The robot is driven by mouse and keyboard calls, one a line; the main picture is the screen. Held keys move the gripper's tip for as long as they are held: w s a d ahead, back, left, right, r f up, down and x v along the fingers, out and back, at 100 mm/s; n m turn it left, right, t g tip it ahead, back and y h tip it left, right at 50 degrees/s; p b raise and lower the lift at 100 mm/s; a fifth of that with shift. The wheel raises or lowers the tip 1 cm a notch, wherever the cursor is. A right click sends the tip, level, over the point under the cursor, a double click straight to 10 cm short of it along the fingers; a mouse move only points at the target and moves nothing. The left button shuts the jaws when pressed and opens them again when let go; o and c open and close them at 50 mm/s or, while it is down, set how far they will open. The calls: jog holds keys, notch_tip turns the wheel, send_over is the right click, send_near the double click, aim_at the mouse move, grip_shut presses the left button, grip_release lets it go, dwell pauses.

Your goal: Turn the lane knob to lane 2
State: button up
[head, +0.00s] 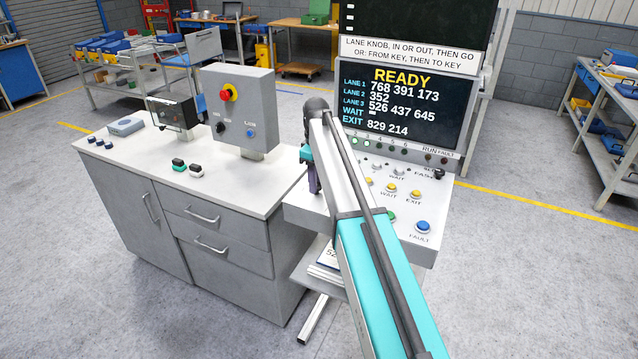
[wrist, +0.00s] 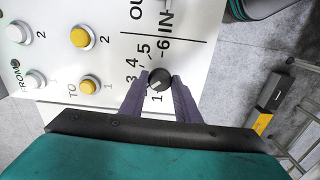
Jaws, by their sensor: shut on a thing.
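The lane knob (wrist: 161,78) is a small round black knob with a pale mark on the white panel (wrist: 110,55). Its mark appears to point to the lower left, between the printed 1 and 3. I cannot make out the 2, which may be behind a finger. My gripper (wrist: 160,80) has its two purple fingers on either side of the knob, closed on it. In the head view my gripper (head: 313,175) is at the left of the button panel (head: 300,205), and my arm hides the knob.
The screen (head: 405,105) reads READY above lane lists, and lane 2 shows 352. Yellow and white buttons (head: 391,188) and a blue fault button (head: 423,227) lie right of my arm. A grey control box (head: 240,105) stands on the cabinet to the left.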

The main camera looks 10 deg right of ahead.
jog(key=shift+s+f+n, duration=0.1)
jog(key=shift+s+n, duration=0.05)
jog(key=shift+n, duration=0.85)
jog(key=o, duration=1)
jog(key=shift+o, duration=0.2)
jog(key=shift+r, duration=0.25)
jog(key=shift+r+b, duration=0.55)
jog(key=shift+r, duration=0.35)
notch_tip(320, 180, up, 12)
jog(key=b, duration=0.3)
jog(key=shift+f, duration=0.15)
